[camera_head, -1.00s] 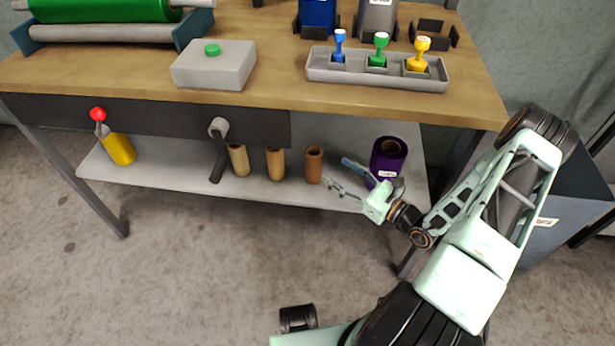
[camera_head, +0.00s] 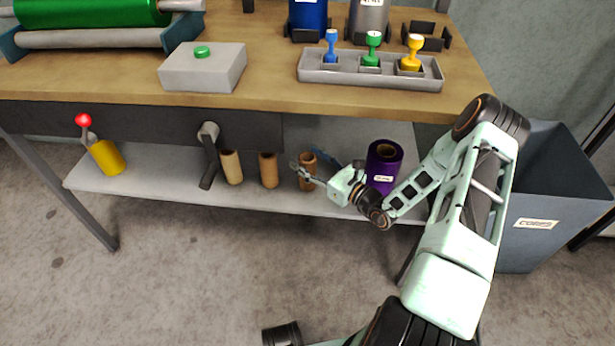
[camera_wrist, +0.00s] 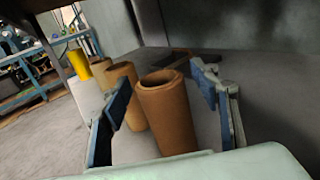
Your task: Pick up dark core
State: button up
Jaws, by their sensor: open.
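The dark core (camera_head: 307,172), a brown hollow tube, stands upright on the lower shelf, the rightmost of three tubes. In the wrist view the dark core (camera_wrist: 168,118) rises between the two blue-padded fingers, with bare space on its right side. My gripper (camera_head: 312,166) is open at the core, one finger in front of it and one behind in the head view. In the wrist view my gripper (camera_wrist: 162,100) holds nothing. I cannot tell whether the left finger touches the core.
Two lighter tubes (camera_head: 231,167) (camera_head: 269,170) stand left of the dark core. A purple roll (camera_head: 383,166) stands to its right, close to my wrist. The tabletop (camera_head: 270,98) overhangs the shelf (camera_head: 150,189).

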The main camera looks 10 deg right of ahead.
jog(key=c, duration=1.5)
jog(key=shift+o, duration=0.2)
jog(key=shift+r, duration=0.1)
